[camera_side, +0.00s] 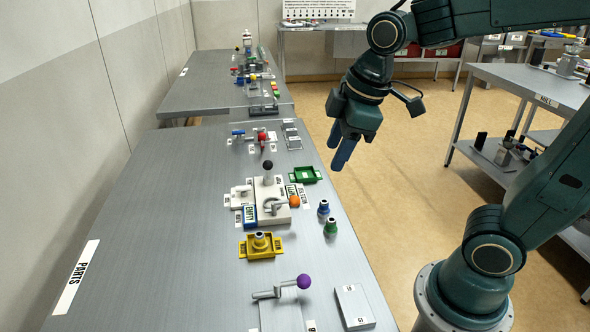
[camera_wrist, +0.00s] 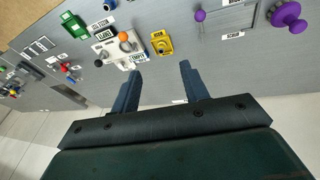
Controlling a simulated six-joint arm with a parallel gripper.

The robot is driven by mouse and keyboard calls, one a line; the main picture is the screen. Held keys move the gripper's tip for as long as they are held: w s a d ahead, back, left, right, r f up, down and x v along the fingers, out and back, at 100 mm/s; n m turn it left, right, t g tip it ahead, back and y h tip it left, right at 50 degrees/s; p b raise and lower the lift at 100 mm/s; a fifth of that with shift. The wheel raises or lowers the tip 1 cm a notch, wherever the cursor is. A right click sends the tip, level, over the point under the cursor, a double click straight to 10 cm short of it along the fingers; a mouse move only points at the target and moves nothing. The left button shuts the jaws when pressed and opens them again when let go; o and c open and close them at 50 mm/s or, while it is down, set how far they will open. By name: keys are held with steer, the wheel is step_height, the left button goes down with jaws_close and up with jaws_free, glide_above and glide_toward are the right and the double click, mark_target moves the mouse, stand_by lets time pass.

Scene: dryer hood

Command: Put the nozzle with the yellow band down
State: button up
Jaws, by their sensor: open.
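A small nozzle (camera_side: 260,240) stands upright in the yellow tray (camera_side: 275,246) near the bench's middle; its band looks yellow, though it blends with the tray. In the wrist view the yellow tray (camera_wrist: 168,48) lies ahead of the fingertips, with the nozzle (camera_wrist: 161,41) small inside it. My gripper (camera_side: 341,160) is open and empty, raised well above the bench on its right side, apart from the nozzle. Both fingers show in the wrist view (camera_wrist: 160,68) with a clear gap between them.
A blue-banded nozzle (camera_side: 323,208) and a green-banded nozzle (camera_side: 331,228) stand right of the white fixture (camera_side: 270,196), which has a black-knobbed lever and an orange ball. A green tray (camera_side: 305,174) sits behind. A purple-knobbed handle (camera_side: 303,282) is in front. Bare bench lies left.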

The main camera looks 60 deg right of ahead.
steer(key=s+d+m+t, duration=0.1)
steer(key=s+m+t, duration=0.1)
steer(key=s+m, duration=0.5)
steer(key=shift+s+r+m, duration=0.15)
steer(key=shift+s+m, duration=0.15)
steer(key=shift+s, duration=1.05)
